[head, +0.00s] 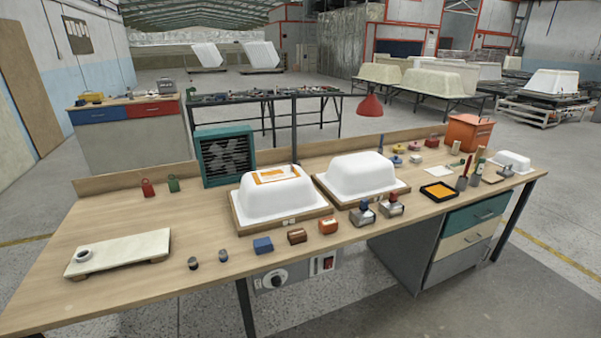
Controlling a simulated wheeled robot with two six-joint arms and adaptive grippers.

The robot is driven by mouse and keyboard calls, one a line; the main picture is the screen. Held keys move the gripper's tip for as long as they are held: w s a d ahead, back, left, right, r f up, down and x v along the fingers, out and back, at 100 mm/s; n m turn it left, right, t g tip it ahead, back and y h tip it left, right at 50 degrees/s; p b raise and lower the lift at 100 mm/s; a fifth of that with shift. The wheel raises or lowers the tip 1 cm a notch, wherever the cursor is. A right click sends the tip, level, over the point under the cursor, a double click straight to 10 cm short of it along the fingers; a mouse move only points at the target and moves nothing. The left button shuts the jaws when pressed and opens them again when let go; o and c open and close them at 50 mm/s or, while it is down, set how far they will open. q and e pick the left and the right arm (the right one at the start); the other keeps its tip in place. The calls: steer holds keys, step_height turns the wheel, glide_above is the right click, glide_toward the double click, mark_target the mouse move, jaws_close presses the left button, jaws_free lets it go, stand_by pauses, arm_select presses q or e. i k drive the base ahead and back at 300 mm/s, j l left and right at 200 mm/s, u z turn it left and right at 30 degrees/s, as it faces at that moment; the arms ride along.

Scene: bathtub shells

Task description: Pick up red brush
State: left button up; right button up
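No object can be made out for certain as a red brush; the candidates are small. A red-orange block-like item (328,226) lies at the front edge of the workbench (130,282), right of a brown one (297,236) and a blue one (263,245). A small dark red item (432,141) sits at the back right, left of an orange bin (468,133). Two handled tools (463,182) stand near the right end; their heads are too small to tell. Neither of my grippers is in view.
Two white tub shells (268,200) (360,174) on wooden bases fill the bench's middle. A green fan box (225,155) stands behind. A pale board (118,252) lies at left. A black-orange tray (439,191) lies at right. The bench's left part is mostly clear.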

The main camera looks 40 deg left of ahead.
mark_target(466, 172)
steer(key=i+l+u, duration=0.2)
steer(key=i+l, duration=0.3)
steer(key=i, duration=0.2)
steer(key=i+l+u, duration=0.15)
steer(key=i+l, duration=0.45)
steer(key=i+l+u, duration=0.2)
steer(key=i+l, duration=0.5)
steer(key=i+l+u, duration=0.15)
steer(key=i+l, duration=0.45)
steer(key=l, duration=0.15)
